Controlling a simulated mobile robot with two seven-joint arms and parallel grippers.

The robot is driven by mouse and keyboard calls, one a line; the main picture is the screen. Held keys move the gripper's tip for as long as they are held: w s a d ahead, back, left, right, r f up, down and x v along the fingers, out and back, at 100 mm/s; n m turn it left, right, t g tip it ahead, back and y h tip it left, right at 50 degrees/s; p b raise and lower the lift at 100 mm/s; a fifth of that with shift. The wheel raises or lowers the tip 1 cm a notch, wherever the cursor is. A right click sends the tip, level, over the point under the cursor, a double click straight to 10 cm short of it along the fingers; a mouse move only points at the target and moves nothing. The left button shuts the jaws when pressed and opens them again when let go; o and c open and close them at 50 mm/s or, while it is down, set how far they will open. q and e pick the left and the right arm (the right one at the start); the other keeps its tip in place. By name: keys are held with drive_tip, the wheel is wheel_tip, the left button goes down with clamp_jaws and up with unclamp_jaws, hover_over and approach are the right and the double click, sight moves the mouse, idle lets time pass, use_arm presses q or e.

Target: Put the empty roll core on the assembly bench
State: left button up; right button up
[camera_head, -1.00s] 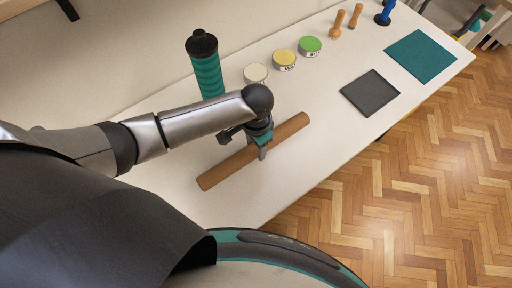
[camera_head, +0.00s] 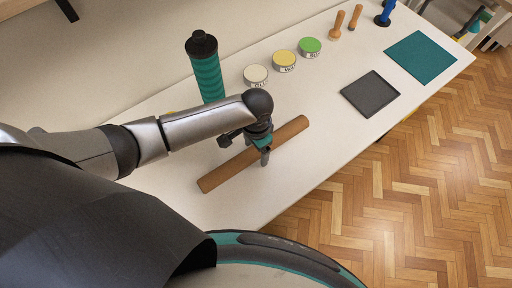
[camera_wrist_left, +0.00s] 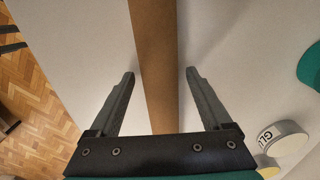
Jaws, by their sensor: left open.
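The empty roll core is a long brown cardboard tube (camera_head: 222,176) lying diagonally on the white assembly bench (camera_head: 330,150). My left gripper (camera_head: 258,152) is over the middle of the tube, with its arm coming in from the left. In the left wrist view the tube (camera_wrist_left: 155,60) runs between the two open fingers (camera_wrist_left: 160,75), with a gap on each side. The gripper and wrist hide part of the tube in the head view. My right gripper does not show.
A teal and black bottle-like cylinder (camera_head: 208,75) stands behind the arm. Several labelled round tins (camera_head: 285,60) stand near the wall. A dark tray (camera_head: 370,94), a teal mat (camera_head: 422,57) and wooden-handled tools (camera_head: 337,27) lie farther along the bench. Parquet floor (camera_head: 430,170) is at the right.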

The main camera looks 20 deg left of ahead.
use_arm(q)
wheel_tip(320, 180, up, 12)
drive_tip(key=p, duration=0.3)
drive_tip(key=shift+r, duration=0.15)
